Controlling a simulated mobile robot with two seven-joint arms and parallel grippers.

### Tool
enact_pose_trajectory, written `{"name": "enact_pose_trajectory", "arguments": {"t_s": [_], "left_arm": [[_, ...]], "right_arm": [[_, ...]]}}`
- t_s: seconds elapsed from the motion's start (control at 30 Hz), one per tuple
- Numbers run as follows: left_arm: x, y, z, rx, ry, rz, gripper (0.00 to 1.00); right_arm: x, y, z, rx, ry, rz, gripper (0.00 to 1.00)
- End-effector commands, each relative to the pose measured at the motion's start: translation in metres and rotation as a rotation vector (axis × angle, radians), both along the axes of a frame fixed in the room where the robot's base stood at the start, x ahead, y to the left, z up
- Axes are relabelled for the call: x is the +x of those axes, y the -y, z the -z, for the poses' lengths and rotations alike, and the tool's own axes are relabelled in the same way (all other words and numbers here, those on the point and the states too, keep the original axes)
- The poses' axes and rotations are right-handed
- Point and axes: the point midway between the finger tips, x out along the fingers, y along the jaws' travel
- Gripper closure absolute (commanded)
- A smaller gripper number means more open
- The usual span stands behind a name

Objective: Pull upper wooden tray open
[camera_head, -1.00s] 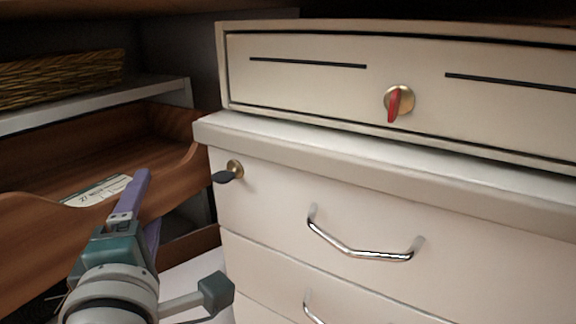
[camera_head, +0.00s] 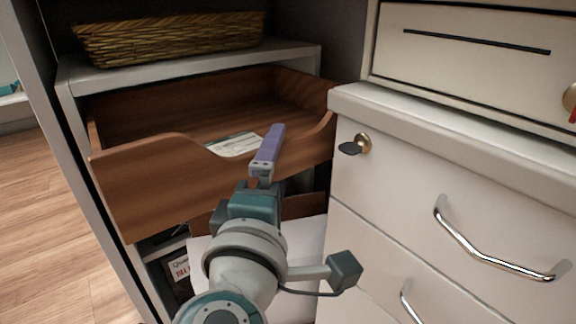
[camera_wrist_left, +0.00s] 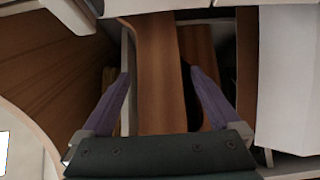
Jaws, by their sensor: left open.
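The upper wooden tray (camera_head: 160,190) is brown with a scooped front edge. It stands out of the grey shelf unit, with a printed paper (camera_head: 236,145) inside. My left gripper (camera_head: 273,150) is at the low, scooped part of the tray's front, towards its right end. One purple finger shows above the edge; the other is mostly hidden. In the left wrist view, the open fingers (camera_wrist_left: 158,82) lie on either side of a brown wooden panel (camera_wrist_left: 158,50), apparently the tray front. I cannot tell whether either finger touches it. My right gripper is not in view.
A wicker basket (camera_head: 165,38) sits on the shelf top (camera_head: 200,70) above the tray. A white drawer cabinet (camera_head: 400,190) with a key and metal handles stands close on the right. White sheets or a box (camera_head: 305,245) lie below the tray. Wooden floor is clear at left.

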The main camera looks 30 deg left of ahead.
Motion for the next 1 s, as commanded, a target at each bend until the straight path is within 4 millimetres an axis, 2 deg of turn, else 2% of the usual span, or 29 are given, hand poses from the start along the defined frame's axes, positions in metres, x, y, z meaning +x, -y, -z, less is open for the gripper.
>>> {"name": "enact_pose_trajectory", "arguments": {"t_s": [0.17, 0.5, 0.7, 1.0], "left_arm": [[-0.026, 0.011, -0.003, -0.001, -0.006, 0.002, 0.03], [-0.092, 0.038, -0.002, -0.002, -0.005, 0.001, 0.03], [-0.108, 0.045, 0.000, -0.001, -0.002, 0.002, 0.03], [-0.109, 0.045, 0.000, -0.001, -0.001, 0.001, 0.03]], "right_arm": [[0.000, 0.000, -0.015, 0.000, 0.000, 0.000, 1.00], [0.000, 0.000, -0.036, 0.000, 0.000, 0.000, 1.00], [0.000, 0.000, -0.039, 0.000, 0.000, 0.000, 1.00], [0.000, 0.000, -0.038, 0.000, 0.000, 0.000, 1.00]]}}
